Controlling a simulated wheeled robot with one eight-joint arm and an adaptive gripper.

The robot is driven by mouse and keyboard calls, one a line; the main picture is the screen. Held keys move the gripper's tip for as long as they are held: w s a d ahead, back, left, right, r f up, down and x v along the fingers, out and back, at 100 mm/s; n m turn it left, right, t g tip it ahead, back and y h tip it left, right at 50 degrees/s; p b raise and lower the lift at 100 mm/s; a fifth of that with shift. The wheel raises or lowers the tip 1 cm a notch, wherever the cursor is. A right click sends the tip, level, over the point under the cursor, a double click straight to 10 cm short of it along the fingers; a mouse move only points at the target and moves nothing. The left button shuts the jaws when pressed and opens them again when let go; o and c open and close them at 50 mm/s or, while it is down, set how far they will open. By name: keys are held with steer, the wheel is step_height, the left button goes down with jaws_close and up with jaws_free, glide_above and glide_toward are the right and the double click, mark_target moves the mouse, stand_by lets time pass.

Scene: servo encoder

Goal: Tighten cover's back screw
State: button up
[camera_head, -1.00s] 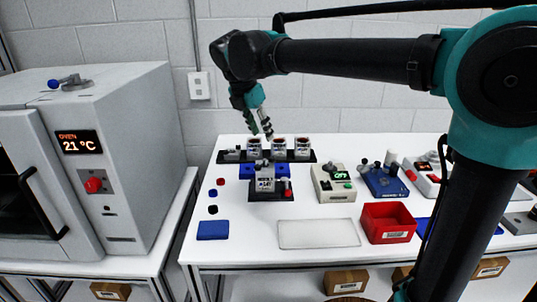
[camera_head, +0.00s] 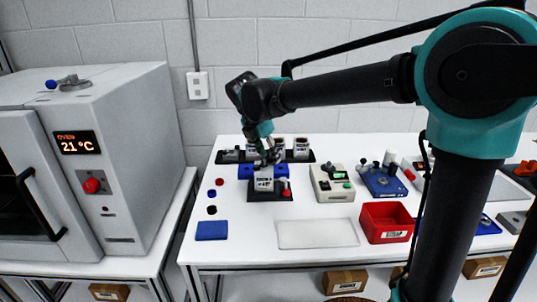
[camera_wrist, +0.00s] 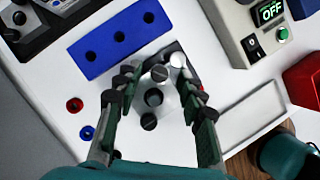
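The servo unit (camera_head: 264,182) stands upright in a black fixture (camera_head: 284,197) on the white table, with a printed label on its front. In the wrist view its grey cover (camera_wrist: 167,108) shows from above. A round dark slotted screw head (camera_wrist: 159,73) is at the end nearer the blue block, and another (camera_wrist: 149,121) is at the opposite end. A dark round boss (camera_wrist: 153,97) lies between them. My gripper (camera_head: 268,157) is just above the unit. In the wrist view its fingers (camera_wrist: 158,92) are spread on both sides of the cover, with nothing held. Finger contact cannot be told.
A blue block with holes (camera_wrist: 112,38) lies behind the fixture, and a black rack (camera_head: 229,157) is farther back. A tester (camera_head: 333,184) showing OFF and a red bin (camera_head: 387,222) are to the right. Small red, blue and black rings lie left.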

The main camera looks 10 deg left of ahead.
jaws_close()
steer(key=m, duration=0.2)
steer(key=m+h, duration=0.1)
steer(key=m, duration=0.1)
steer(key=shift+w+a+g, duration=0.15)
steer(key=shift+a+g, duration=0.05)
steer(key=shift+g, duration=0.2)
steer(key=shift+w+m+g+h, duration=0.1)
steer(key=shift+m+g+h, duration=0.45)
steer(key=shift+m, duration=1.45)
jaws_free()
